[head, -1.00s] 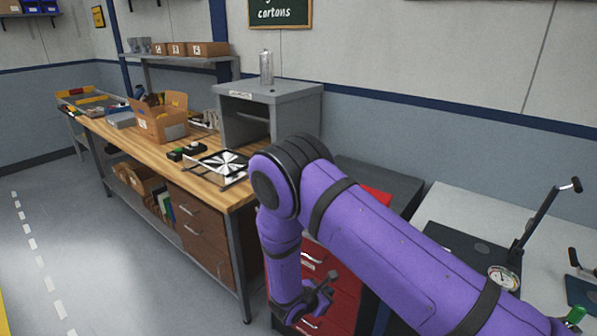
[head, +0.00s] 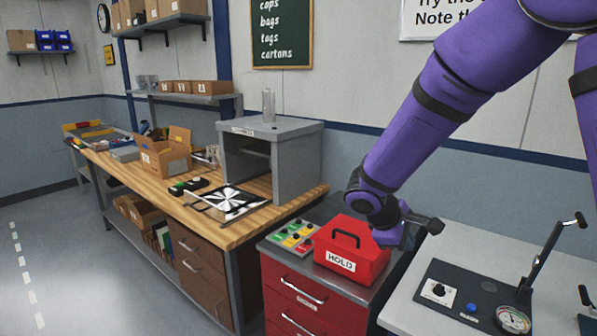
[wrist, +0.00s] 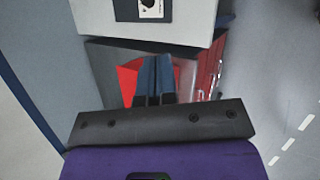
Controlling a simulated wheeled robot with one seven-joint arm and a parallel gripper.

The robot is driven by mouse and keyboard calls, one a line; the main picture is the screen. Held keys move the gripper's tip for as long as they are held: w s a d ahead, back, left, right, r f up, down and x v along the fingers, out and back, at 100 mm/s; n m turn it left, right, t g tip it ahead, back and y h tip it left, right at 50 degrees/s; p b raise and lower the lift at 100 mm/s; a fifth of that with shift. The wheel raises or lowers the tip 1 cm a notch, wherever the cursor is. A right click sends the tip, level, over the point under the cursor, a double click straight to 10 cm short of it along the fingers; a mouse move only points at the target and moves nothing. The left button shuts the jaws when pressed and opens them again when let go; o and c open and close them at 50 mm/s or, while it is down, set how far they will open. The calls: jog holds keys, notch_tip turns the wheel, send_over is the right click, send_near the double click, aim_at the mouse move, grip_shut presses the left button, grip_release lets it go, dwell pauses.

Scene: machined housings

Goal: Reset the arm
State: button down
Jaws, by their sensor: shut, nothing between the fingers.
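My purple arm (head: 425,105) reaches down from the upper right in the head view, its elbow out of frame at the top. Its end is beside the red HOLD box (head: 352,258), partly in front of that box's right side. In the wrist view my gripper (wrist: 156,60) shows two dark blue fingers close together, shut and empty. The red box (wrist: 128,82) shows partly behind the fingers there. I cannot tell the exact gap between gripper and box.
The red drawer cabinet (head: 305,300) stands under the box, with a button panel (head: 293,237) on top. A white bench (head: 450,250) with a gauge (head: 513,320) and lever (head: 548,255) is at right. The wooden workbench (head: 170,190) holds a grey housing (head: 295,160). Floor at left is clear.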

jog(key=s+d+r+m+y, duration=0.2)
jog(key=s+d+r+m, duration=0.1)
jog(key=s+r, duration=0.3)
jog(key=s+d+r+m+y, duration=0.2)
jog(key=s+d+r+m, duration=0.15)
jog(key=s+r, duration=0.3)
jog(key=s+r+m+t+y, duration=0.3)
jog(key=s+r+m, duration=0.1)
jog(key=s, duration=1)
jog(key=shift+d+r, duration=0.15)
jog(key=shift+r, duration=0.55)
jog(key=shift+w, duration=0.1)
